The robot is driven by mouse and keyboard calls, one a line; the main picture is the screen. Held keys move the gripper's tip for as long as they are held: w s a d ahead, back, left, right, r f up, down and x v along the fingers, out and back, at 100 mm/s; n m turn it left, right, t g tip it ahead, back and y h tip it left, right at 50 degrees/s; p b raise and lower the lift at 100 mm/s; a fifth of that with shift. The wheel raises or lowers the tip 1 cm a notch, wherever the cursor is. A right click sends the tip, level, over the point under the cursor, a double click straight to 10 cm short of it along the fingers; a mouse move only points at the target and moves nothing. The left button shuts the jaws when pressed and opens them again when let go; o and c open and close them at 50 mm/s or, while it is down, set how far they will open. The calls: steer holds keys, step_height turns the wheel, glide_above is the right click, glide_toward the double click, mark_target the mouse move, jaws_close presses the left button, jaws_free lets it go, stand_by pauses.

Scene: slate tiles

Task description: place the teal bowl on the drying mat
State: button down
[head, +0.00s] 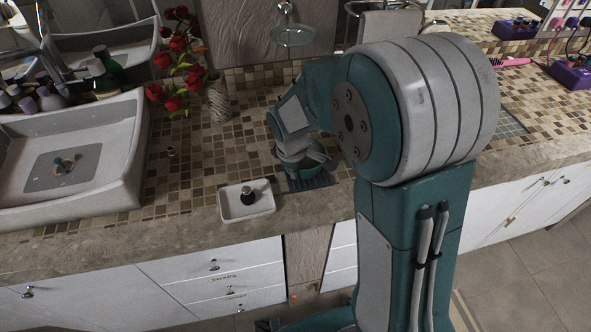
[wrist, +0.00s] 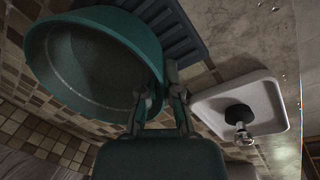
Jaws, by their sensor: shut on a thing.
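The teal bowl (wrist: 48,45) fills the upper left of the wrist view, its open side showing. My gripper (wrist: 160,105) is shut on its wall near the rim. In the head view only a small part of the bowl (head: 312,176) shows below my gripper (head: 303,158), the rest hidden by my arm. The dark ribbed drying mat (wrist: 178,38) shows beside and partly behind the bowl in the wrist view. In the head view the mat (head: 318,183) lies on the counter under the bowl. I cannot tell whether the bowl touches it.
A white tray (head: 229,211) with a dark, shiny-topped item (head: 248,195) stands left of the mat, near the counter's front edge. A sink basin (head: 125,165) is farther left. A vase (head: 218,100) with red flowers stands behind. Tiled counter between basin and tray is mostly clear.

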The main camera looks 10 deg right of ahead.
steer(key=shift+a, duration=0.25)
steer(key=c, duration=0.8)
jaws_free()
steer(key=shift+d, duration=0.4)
steer(key=shift+r, duration=0.1)
step_height(320, 180, up, 11)
steer(key=s+a, duration=0.1)
steer(key=s, duration=0.1)
steer(key=s+d+r+m+t, duration=0.1)
steer(key=s+r+m, duration=0.1)
steer(key=s, duration=0.4)
steer(key=s+d+r+m+t, duration=0.1)
steer(key=s+r+m, duration=0.1)
steer(key=s+m, duration=0.3)
steer(key=s+d+r+m+t+y, duration=0.1)
steer(key=s+r+m+t, duration=0.1)
steer(key=s, duration=0.5)
steer(key=shift+s+d+r+m, duration=0.35)
steer(key=shift+r+m, duration=0.25)
steer(key=shift+m, duration=0.3)
